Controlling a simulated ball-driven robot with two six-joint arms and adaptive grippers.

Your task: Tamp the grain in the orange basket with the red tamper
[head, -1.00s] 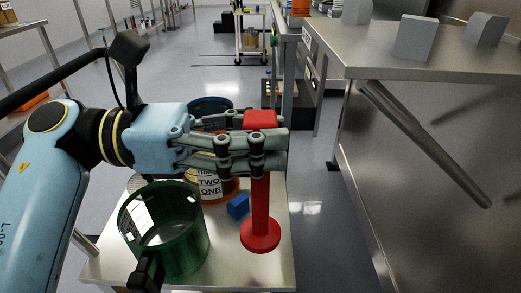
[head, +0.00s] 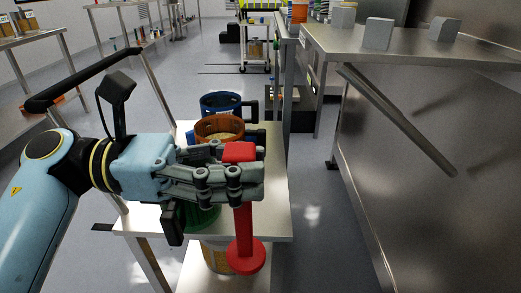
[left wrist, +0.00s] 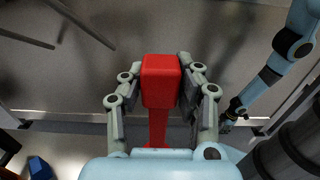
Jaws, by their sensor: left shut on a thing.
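My left gripper (head: 235,182) is shut on the red tamper just below its square red head (head: 238,152). The tamper hangs upright, its round base (head: 245,258) showing past the table's near edge. In the left wrist view the red tamper (left wrist: 160,82) sits between the two fingers (left wrist: 155,100). The orange basket (head: 220,125) stands open on the table behind the gripper, with pale grain inside; its lower part is hidden. My right arm shows in the left wrist view; its gripper (left wrist: 232,112) is too small to read.
A blue basket (head: 221,99) stands behind the orange one. A green basket (head: 201,218) is mostly hidden under my left gripper. A clear container of grain (head: 214,258) is on a lower level.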

